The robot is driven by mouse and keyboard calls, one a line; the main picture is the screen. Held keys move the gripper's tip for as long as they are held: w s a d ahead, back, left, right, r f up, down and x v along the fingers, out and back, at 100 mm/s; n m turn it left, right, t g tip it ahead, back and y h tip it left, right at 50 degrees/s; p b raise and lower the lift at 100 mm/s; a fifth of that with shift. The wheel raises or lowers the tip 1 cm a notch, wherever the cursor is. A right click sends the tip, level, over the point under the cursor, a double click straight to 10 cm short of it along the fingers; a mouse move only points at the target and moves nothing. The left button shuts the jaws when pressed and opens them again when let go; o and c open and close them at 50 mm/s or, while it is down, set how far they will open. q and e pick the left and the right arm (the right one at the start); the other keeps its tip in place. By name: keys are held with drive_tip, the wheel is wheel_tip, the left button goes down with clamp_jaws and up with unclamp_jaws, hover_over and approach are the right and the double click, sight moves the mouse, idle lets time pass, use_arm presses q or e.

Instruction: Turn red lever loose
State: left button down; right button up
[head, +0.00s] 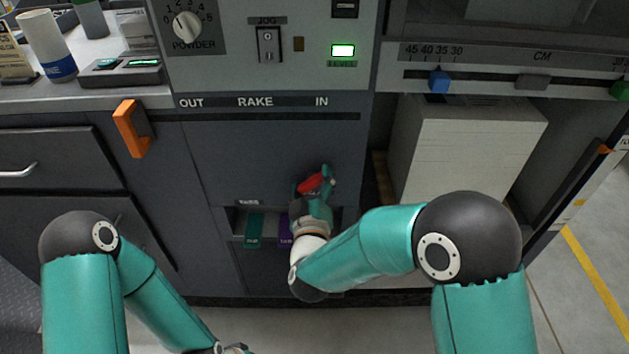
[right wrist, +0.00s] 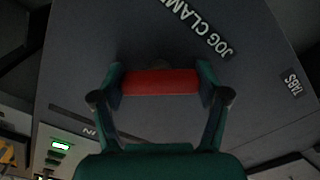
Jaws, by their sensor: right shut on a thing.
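In the right wrist view the red lever (right wrist: 159,82) lies crosswise between both fingers, near a JOG CLAMP label. My right gripper (head: 318,187) is shut on the lever, and its fingers hide part of it in the head view. The same gripper (right wrist: 160,86) has one finger at each end of the red bar. My left arm is low at the left of the head view; only a small part of its gripper end shows at the bottom edge, too little to judge.
An orange handle (head: 133,128) sticks out at the left. A recess below the lever holds a green tab (head: 254,230) and a purple tab (head: 285,230). A white paper stack (head: 465,150) stands at the right. A powder dial (head: 187,27) is above.

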drive_tip(key=n+p, duration=0.1)
drive_tip(key=n, duration=0.4)
drive_tip(key=shift+a+n, duration=0.1)
drive_tip(key=shift+n, duration=0.3)
drive_tip(key=shift+a+f+n+p, duration=0.15)
drive_tip(key=shift+n+p, duration=0.55)
drive_tip(key=shift+n, duration=1.5)
drive_tip(key=shift+s, duration=0.1)
drive_tip(key=o, duration=1)
drive_tip(key=shift+f, duration=0.1)
drive_tip(key=shift+o, duration=0.8)
